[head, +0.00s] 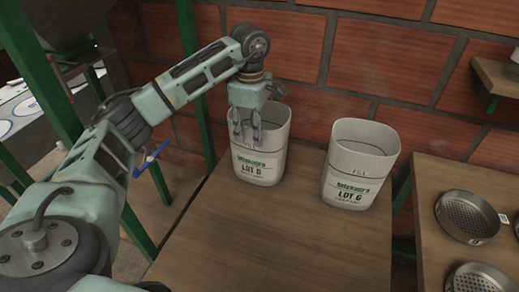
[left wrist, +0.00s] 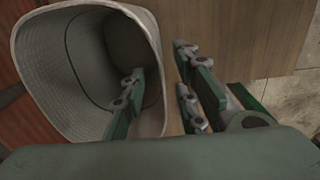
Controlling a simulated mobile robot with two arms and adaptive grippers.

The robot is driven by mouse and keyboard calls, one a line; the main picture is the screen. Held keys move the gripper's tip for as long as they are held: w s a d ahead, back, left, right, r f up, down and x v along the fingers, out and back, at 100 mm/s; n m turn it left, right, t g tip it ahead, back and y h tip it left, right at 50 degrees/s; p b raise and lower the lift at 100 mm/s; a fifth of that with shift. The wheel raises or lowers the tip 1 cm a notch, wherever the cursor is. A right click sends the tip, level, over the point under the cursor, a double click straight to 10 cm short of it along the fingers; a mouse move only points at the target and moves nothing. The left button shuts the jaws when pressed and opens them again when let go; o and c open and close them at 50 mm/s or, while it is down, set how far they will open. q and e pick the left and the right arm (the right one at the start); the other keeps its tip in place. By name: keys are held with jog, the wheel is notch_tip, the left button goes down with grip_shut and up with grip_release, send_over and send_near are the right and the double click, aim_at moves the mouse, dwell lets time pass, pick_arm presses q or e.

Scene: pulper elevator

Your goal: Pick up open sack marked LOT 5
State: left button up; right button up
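Two open, pale, round-mouthed sacks stand upright on a wooden table. The left sack (head: 262,169) has a LOT label whose last character is too blurred to read surely. The right sack (head: 352,183) seems to read LOT 6. My left gripper (head: 246,138) points down at the near-left rim of the left sack. In the left wrist view, the left sack's mouth (left wrist: 85,60) shows at left and looks empty. There, one finger of the left gripper (left wrist: 160,98) is inside the mouth and the others are outside, apart, with the wall between them. My right gripper is out of view.
The wooden table (head: 265,235) is bare in front of the sacks. A brick wall (head: 375,60) stands close behind. A second wooden surface at right holds round metal sieves (head: 468,217). A green post (head: 190,60) rises behind my left arm.

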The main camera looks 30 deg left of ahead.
aim_at(251, 151)
pick_arm(q)
notch_tip(251, 151, down, 6)
jog(key=shift+a+r+p, duration=0.1)
jog(key=shift+a+p, duration=0.05)
jog(key=shift+p, duration=0.4)
grip_shut()
